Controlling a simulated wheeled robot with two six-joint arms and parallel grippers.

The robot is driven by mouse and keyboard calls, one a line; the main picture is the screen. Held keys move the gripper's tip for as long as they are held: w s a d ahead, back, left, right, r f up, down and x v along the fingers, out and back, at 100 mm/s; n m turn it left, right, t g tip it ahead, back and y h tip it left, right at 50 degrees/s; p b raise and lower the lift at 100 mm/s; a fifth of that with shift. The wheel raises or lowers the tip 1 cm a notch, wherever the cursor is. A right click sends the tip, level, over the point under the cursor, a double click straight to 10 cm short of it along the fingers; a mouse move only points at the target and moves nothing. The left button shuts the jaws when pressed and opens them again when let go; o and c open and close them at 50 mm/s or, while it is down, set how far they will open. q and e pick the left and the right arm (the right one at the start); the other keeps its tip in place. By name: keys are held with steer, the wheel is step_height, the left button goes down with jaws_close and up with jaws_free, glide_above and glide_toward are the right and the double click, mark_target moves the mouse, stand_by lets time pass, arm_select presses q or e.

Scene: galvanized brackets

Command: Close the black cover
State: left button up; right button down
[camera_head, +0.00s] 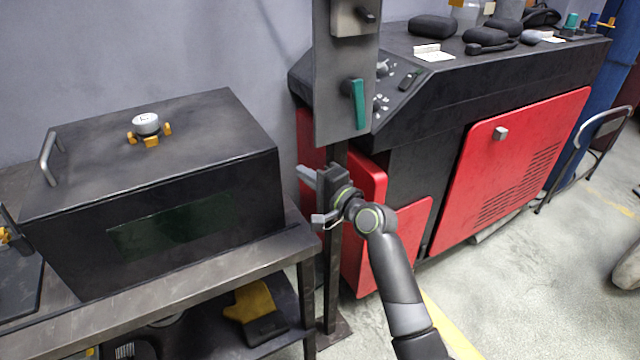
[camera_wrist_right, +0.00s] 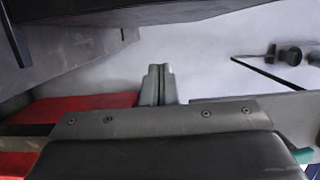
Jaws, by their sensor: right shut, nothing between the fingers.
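The black cover (camera_head: 200,125) is the top of a dark box on the metal bench at left. It lies down flat on the box and I see no gap along its front edge. A metal handle (camera_head: 48,158) stands at its left side and a white gauge with orange fittings (camera_head: 146,125) sits on top. My right gripper (camera_head: 305,174) is just right of the box, apart from it, in front of the grey post. Its fingers are together and empty, also in the right wrist view (camera_wrist_right: 159,84). My left gripper does not show.
A grey post panel with a teal lever (camera_head: 358,103) stands right behind my right gripper. A black and red machine (camera_head: 515,150) fills the right, with several dark items on top. The bench (camera_head: 190,272) has a lower shelf with a yellow and black object (camera_head: 255,312).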

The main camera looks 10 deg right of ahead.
steer(key=a, duration=0.2)
steer(key=a+p, duration=0.1)
steer(key=a, duration=0.2)
steer(key=shift+w, duration=0.2)
stand_by(0.3)
